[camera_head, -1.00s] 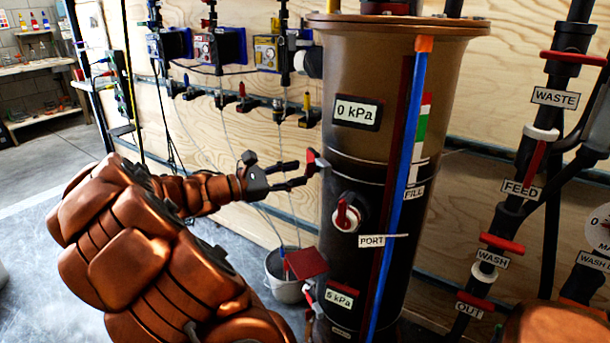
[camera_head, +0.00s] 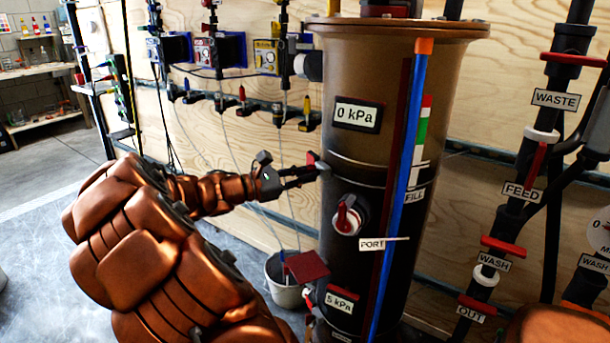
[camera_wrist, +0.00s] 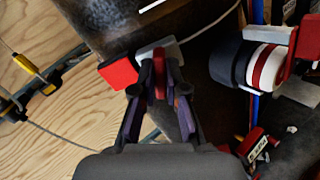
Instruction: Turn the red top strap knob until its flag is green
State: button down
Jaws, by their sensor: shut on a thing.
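The red top strap knob (camera_wrist: 160,82) is on the left side of the tall brown and black column (camera_head: 335,230). My gripper (camera_head: 312,170) reaches it from the left. In the wrist view, both fingertips of my gripper (camera_wrist: 160,75) are closed on the knob, one on each side, and hide part of it. A square red flag (camera_wrist: 118,72) shows beside the knob, next to a light grey bracket (camera_wrist: 160,47). No green shows on this flag.
A red-handled port valve (camera_head: 347,216) sticks out of the column below and right of my gripper. A red plate (camera_head: 306,265) and a bucket (camera_head: 284,284) are lower down. Pumps (camera_head: 218,47) and small valves hang on the plywood wall behind.

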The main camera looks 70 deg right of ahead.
jog(key=shift+m, duration=0.3)
jog(key=shift+f+m+b, duration=0.1)
jog(key=shift+m+b, duration=1)
jog(key=shift+m, duration=1.5)
jog(key=c, duration=1.2)
grip_release()
jog(key=v, duration=1.2)
